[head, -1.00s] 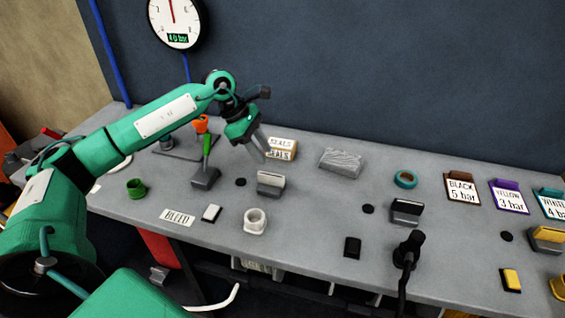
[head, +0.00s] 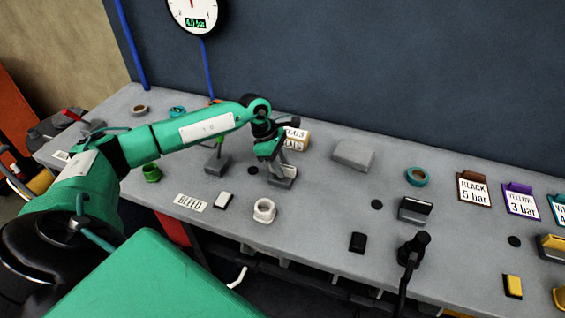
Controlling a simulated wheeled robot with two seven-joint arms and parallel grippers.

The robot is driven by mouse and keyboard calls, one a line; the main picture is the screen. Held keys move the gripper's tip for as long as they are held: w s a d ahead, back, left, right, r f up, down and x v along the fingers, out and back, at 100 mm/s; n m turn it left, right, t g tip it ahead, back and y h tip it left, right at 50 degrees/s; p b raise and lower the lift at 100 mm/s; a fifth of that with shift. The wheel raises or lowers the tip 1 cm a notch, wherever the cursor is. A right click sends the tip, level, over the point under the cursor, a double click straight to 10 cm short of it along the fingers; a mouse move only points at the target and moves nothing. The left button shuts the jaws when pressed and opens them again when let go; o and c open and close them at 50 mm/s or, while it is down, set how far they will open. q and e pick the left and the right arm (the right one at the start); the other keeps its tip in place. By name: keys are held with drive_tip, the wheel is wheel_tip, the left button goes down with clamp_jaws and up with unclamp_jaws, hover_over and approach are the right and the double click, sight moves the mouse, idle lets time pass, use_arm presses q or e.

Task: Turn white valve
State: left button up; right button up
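The white valve (head: 284,182), a grey block with a pale lever on top, stands on the grey bench left of the picture's middle. My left gripper (head: 277,171) points down at it, with the fingers at the lever. The fingers cover part of the lever. I cannot tell whether they are apart or closed on it. The round gauge (head: 193,12) on the wall reads about 4.0 bar and is cut by the top edge. My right gripper is not in view.
A SEALS box (head: 296,138) stands close behind my gripper. The black valve (head: 415,209), a black hose end (head: 412,247) and teal tape (head: 417,176) are to the right. A BLEED label (head: 191,203) lies left.

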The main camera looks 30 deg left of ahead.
use_arm(q)
drive_tip(key=shift+d+f, duration=0.2)
drive_tip(key=shift+f, duration=0.3)
clamp_jaws()
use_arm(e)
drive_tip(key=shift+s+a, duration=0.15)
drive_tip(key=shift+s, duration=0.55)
